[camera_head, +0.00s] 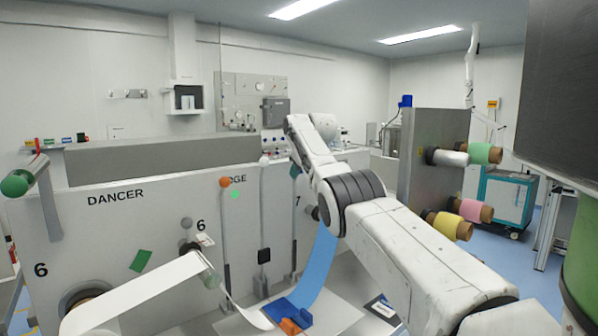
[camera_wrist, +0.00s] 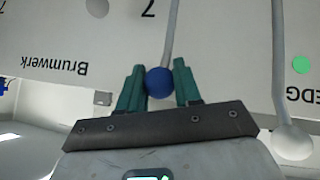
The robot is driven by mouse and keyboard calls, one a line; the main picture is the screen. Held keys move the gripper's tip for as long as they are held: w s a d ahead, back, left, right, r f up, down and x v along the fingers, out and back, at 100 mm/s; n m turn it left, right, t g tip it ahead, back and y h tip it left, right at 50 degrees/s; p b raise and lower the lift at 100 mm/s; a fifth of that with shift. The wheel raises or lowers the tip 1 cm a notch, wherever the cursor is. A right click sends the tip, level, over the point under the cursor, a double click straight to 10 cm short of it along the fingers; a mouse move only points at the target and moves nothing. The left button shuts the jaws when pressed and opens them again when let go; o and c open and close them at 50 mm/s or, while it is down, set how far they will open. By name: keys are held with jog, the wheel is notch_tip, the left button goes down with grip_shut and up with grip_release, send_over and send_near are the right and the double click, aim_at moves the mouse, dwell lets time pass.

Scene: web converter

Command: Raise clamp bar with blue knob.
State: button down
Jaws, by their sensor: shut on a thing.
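The blue knob (camera_wrist: 159,82) sits between the green fingers of my gripper (camera_wrist: 158,74) in the wrist view, with a finger on each side. My gripper is shut on it. The grey clamp bar (camera_wrist: 171,38) runs from the knob along the white machine panel. In the head view my gripper (camera_head: 295,171) is at the panel near the number 7, partly behind my arm. The knob itself is hidden there. The clamp bar (camera_head: 295,245) shows below, standing nearly upright.
A white-knobbed bar (camera_head: 264,161) and an orange-knobbed bar (camera_head: 225,182) stand to the left. The white knob (camera_wrist: 292,142) is close by at right in the wrist view. A blue web (camera_head: 318,265) hangs beside the clamp bar. Colored rolls (camera_head: 447,224) stick out at right.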

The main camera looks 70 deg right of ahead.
jog(key=shift+w+a+r, duration=0.15)
jog(key=shift+w+r, duration=0.2)
jog(key=shift+w, duration=0.05)
jog(key=c, duration=1)
grip_release()
jog(key=shift+w+f, duration=0.1)
jog(key=shift+f, duration=0.05)
jog(key=shift+o, duration=0.9)
jog(key=shift+s+d, duration=0.2)
jog(key=shift+f, duration=0.1)
jog(key=shift+s+a+r+b, duration=0.25)
jog(key=shift+s+a+b, duration=0.1)
jog(key=shift+b, duration=0.7)
jog(key=b+v, duration=0.4)
jog(key=v, duration=0.5)
jog(key=shift+s+a+r, duration=0.1)
jog(key=shift+a+r, duration=0.05)
jog(key=shift+r, duration=0.2)
